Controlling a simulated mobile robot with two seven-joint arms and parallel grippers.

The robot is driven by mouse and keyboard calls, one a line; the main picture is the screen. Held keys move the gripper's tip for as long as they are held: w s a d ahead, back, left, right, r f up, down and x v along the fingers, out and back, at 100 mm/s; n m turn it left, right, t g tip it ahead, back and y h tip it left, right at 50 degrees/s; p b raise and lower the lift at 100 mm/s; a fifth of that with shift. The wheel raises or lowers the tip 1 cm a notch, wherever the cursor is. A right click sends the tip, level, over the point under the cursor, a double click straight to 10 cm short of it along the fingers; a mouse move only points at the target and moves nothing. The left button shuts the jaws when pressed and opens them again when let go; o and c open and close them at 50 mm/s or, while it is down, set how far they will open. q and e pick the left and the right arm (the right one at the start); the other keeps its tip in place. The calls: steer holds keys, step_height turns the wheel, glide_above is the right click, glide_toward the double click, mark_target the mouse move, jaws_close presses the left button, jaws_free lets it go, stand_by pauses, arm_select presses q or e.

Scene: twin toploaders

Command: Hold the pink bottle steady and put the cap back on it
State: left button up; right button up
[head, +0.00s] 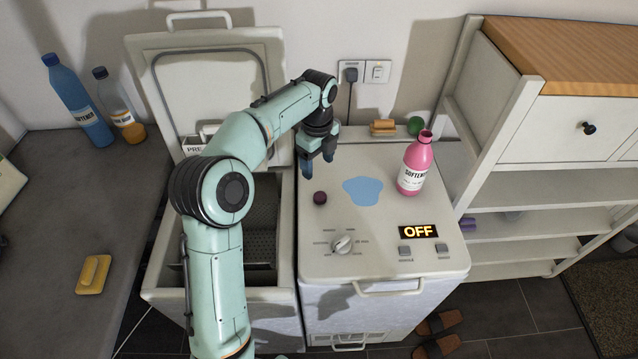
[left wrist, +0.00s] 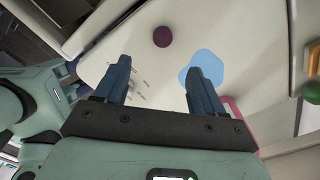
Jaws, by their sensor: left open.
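The pink bottle (head: 413,165), labelled as softener, stands upright on the right part of the closed washer top, and its open neck shows no cap. A small dark purple cap (head: 320,198) lies on the washer top left of a blue puddle; it also shows in the left wrist view (left wrist: 162,36). My left gripper (head: 318,170) is open and empty, above the washer top, just behind the cap and apart from it. In the left wrist view its two fingers (left wrist: 160,80) point toward the cap. My right gripper is not in view.
The blue puddle (head: 363,191) lies between cap and bottle. A green ball (head: 415,125) and a wooden brush-like item (head: 383,127) are at the back. The left washer's lid (head: 270,45) stands open. A shelf unit (head: 545,190) stands right.

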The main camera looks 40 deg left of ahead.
arm_select(q)
steer(key=shift+s+d+r, duration=0.15)
steer(key=shift+s+r, duration=0.05)
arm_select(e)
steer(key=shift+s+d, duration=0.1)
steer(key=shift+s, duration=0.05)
arm_select(q)
steer(key=b, duration=0.1)
glide_above(320, 196)
steer(key=f, duration=0.5)
steer(key=s+f, duration=0.1)
steer(key=f, duration=0.1)
steer(key=shift+f, duration=0.2)
steer(key=shift+w+f, duration=0.2)
steer(key=shift+f, duration=0.25)
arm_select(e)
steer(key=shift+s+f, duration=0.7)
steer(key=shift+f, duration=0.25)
arm_select(q)
steer(key=f, duration=0.5)
steer(key=shift+w+f+b, duration=0.1)
steer(key=shift+w+b, duration=0.2)
steer(key=shift+w, duration=0.05)
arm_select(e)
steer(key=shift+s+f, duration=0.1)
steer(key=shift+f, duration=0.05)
arm_select(q)
steer(key=c, duration=1.1)
